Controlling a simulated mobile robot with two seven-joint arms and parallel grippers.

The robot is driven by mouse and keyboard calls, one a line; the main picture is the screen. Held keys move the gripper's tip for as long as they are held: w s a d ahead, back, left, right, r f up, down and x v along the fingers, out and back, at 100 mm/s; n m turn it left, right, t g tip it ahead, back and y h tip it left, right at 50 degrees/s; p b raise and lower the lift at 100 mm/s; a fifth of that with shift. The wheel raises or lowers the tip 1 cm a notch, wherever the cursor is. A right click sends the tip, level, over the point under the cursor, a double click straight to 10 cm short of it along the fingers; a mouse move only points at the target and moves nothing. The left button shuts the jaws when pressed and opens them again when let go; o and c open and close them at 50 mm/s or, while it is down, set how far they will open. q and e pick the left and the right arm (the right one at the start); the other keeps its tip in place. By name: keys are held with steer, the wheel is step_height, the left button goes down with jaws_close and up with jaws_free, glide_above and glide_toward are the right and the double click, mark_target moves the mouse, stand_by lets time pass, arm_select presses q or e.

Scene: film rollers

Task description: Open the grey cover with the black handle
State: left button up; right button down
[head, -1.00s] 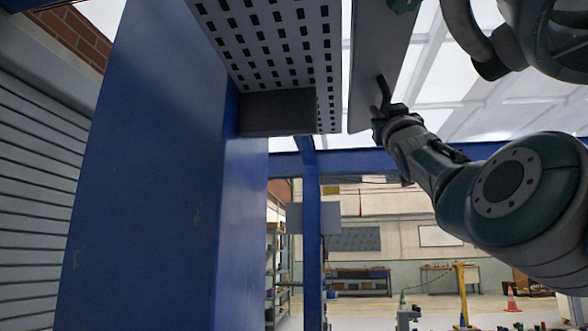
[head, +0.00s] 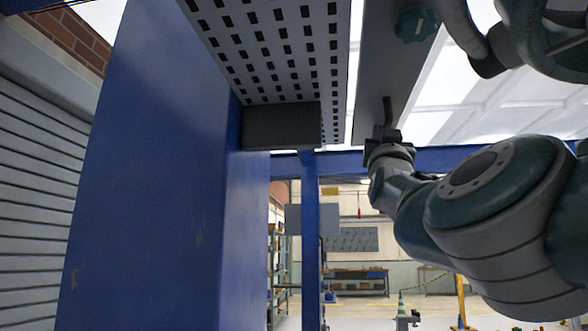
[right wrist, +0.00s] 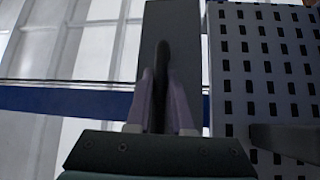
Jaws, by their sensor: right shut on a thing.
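The grey cover (head: 378,75) is a long flat panel in the upper middle of the head view, beside the perforated plate. In the right wrist view the cover (right wrist: 172,22) stands behind the fingers. Its black handle (head: 388,108) sits near the lower end; the handle also shows in the right wrist view (right wrist: 162,62). My right gripper (head: 384,135) is at the handle, and in the wrist view its two fingers (right wrist: 165,98) lie on either side of it, shut on it. The handle's lower part is hidden between the fingers. My left gripper is not in view.
A light perforated plate (head: 275,45) hangs left of the cover, with a dark grey block (head: 282,127) at its lower end. A large blue wall (head: 150,170) fills the left. A teal knob (head: 416,25) shows at the cover's upper part. Shelves and benches are far behind.

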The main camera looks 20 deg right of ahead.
steer(key=c, duration=0.8)
jaws_free()
steer(key=shift+s+f, duration=0.1)
steer(key=shift+s+a+f+b, duration=0.1)
steer(key=shift+a+f+b, duration=0.15)
steer(key=shift+b, duration=0.1)
steer(key=b+v, duration=0.5)
steer(key=v, duration=0.4)
